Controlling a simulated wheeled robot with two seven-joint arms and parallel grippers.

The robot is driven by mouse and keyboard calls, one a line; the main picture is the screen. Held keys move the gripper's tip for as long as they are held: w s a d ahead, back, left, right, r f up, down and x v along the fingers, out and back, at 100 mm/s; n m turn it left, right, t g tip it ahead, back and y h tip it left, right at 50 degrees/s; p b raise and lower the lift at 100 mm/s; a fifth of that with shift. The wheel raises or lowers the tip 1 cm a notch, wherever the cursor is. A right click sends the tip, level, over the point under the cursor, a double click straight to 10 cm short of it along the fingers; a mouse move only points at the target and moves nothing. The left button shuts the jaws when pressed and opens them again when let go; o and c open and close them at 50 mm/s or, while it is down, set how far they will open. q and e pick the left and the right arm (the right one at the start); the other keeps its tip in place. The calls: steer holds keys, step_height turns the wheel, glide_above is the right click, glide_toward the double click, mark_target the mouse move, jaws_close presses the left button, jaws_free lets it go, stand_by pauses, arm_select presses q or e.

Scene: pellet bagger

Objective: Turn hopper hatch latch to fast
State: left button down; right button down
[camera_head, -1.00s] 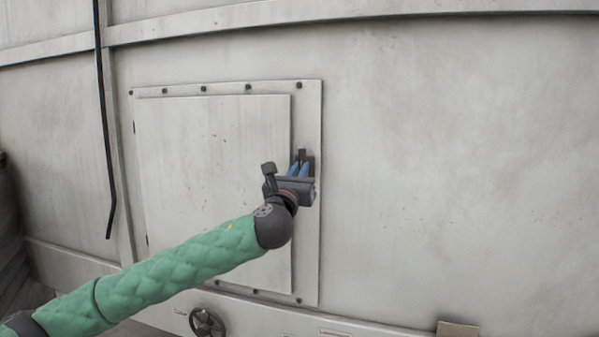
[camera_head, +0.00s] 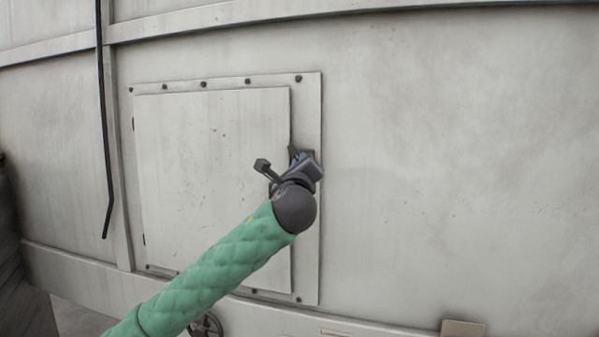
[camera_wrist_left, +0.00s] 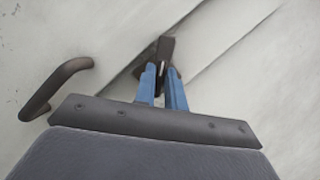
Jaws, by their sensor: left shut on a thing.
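The hopper hatch (camera_head: 210,180) is a flat pale panel in a bolted frame, and it lies flush in that frame. The dark hatch latch (camera_head: 293,151) is at the hatch's right edge, and its tip shows tilted to the upper left past my gripper. My left gripper (camera_head: 302,157) is at the latch, with its blue fingers shut on it. In the left wrist view the fingers (camera_wrist_left: 162,85) close around the dark latch (camera_wrist_left: 166,47), beside the hatch's edge gap. The gripper body hides most of the latch in the head view. My right gripper is not in view.
A dark bent handle (camera_wrist_left: 55,88) stands out from the hatch face in the left wrist view. A black handwheel (camera_head: 206,326) is below the hatch, partly behind my arm. A black rod (camera_head: 104,130) hangs at the left. The wall at right is clear.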

arm_select(q)
steer(key=shift+n+g+y+b, duration=0.15)
steer(key=shift+n+g+y, duration=0.45)
steer(key=shift+n, duration=1.35)
steer(key=shift+n+g+y+b, duration=0.2)
steer(key=shift+n+g+y, duration=0.35)
steer(key=shift+n, duration=1.35)
steer(key=shift+n+g+y+b, duration=0.15)
steer(key=shift+n+g+y, duration=0.4)
steer(key=shift+n, duration=1.4)
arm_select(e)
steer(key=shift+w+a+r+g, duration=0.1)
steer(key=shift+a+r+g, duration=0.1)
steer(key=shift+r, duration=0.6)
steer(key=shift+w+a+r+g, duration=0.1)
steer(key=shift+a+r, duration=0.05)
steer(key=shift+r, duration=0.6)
arm_select(q)
steer(key=shift+h, duration=0.3)
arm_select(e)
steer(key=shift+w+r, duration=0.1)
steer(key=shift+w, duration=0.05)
arm_select(q)
steer(key=c, duration=1.5)
jaws_free()
steer(key=shift+o, duration=0.2)
